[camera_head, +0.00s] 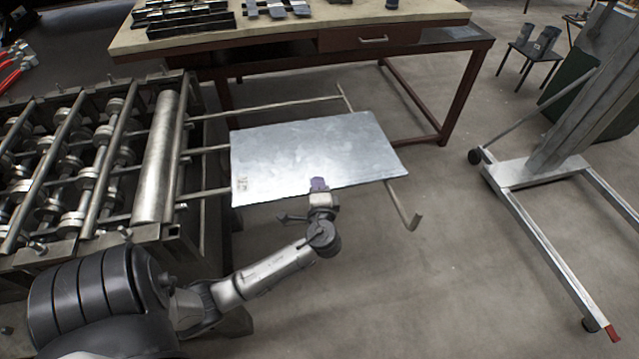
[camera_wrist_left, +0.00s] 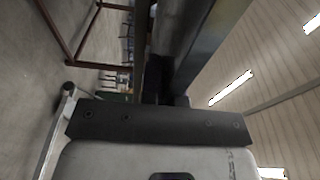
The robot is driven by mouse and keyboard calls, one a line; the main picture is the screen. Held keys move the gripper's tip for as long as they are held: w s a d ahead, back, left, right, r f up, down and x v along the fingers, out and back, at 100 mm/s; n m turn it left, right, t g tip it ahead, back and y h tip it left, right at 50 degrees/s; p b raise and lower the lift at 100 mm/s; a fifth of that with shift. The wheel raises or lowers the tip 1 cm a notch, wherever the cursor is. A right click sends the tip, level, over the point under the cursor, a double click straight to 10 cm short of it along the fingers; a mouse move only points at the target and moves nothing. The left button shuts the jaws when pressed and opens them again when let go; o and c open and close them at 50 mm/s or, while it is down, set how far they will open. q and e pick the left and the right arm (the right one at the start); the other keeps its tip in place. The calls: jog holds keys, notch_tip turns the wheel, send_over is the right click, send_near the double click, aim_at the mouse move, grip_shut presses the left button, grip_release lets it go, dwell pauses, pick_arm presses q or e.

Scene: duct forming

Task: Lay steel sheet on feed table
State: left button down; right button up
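The steel sheet (camera_head: 315,150) is a flat grey rectangle with a small label at its near left corner. In the head view it lies level across the rods of the feed table (camera_head: 205,193), to the right of the roller machine. I cannot tell whether it rests on them or is slightly above. My left gripper (camera_head: 319,185) is at the middle of the sheet's near edge, its purple fingertip over the top face, and appears shut on it. The lower finger is hidden. The left wrist view shows mostly the gripper body (camera_wrist_left: 160,125). My right gripper is not in view.
The roller machine (camera_head: 160,160) stands at the left, its end roller near the sheet's left edge. A workbench (camera_head: 290,35) with metal parts stands behind. A wheeled lifting frame (camera_head: 540,170) stands at the right. The floor between is clear.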

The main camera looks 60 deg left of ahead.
pick_arm(q)
jog(key=shift+f, duration=0.6)
jog(key=c, duration=1.3)
grip_release()
jog(key=shift+f, duration=0.1)
jog(key=shift+c, duration=0.2)
